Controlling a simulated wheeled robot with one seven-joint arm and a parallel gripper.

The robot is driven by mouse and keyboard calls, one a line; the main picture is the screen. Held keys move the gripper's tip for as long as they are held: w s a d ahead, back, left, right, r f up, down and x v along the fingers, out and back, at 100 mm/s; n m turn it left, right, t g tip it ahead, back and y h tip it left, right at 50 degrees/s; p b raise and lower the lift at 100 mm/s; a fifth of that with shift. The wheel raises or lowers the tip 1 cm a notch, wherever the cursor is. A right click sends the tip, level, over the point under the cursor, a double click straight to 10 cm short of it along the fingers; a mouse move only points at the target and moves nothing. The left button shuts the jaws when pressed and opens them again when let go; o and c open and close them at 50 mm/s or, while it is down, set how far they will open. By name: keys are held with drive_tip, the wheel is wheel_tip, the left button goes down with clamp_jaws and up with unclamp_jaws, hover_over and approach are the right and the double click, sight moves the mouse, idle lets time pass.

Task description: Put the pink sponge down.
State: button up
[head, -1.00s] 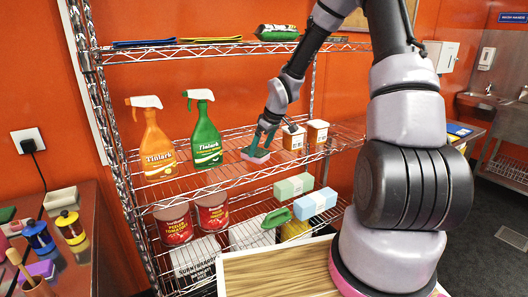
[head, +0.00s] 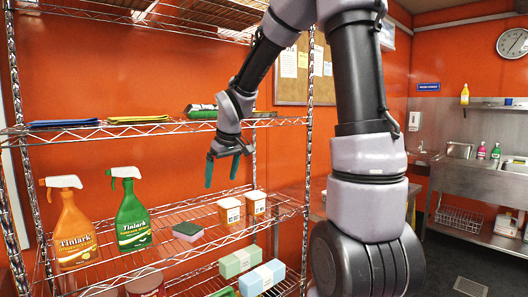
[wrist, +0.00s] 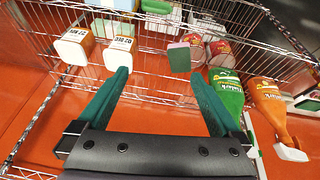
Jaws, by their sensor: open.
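The pink sponge (head: 188,231), with a dark green top face, lies flat on the wire shelf (head: 160,250), between the green spray bottle (head: 131,212) and the orange-and-white boxes (head: 229,211). In the wrist view the sponge (wrist: 179,59) shows its green face and a pink edge, just beyond the right fingertip. My gripper (head: 222,172) is open and empty, above the shelf and clear of the sponge. Its two green fingers (wrist: 159,76) are spread wide in the wrist view.
An orange spray bottle (head: 75,232) stands at the left. Green and blue blocks (head: 262,277) sit on the shelf below. The upper shelf holds folded cloths (head: 63,123) and a green packet (head: 201,111). Metal posts bound the rack.

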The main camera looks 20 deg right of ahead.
drive_tip(key=s+d+r+m+t, duration=0.1)
drive_tip(key=s+d+r+m, duration=0.1)
drive_tip(key=s, duration=0.5)
drive_tip(key=s+d+r+m+t, duration=0.1)
drive_tip(key=s+d+r+m, duration=0.1)
drive_tip(key=s+r+m, duration=0.2)
drive_tip(key=s+d+r+m+y, duration=0.1)
drive_tip(key=s+d+r+m, duration=0.1)
drive_tip(key=s+r, duration=0.4)
drive_tip(key=s+d, duration=0.1)
drive_tip(key=s, duration=0.3)
drive_tip(key=shift+s+m+t, duration=0.35)
drive_tip(key=shift+m+t, duration=0.05)
drive_tip(key=shift+r, duration=0.1)
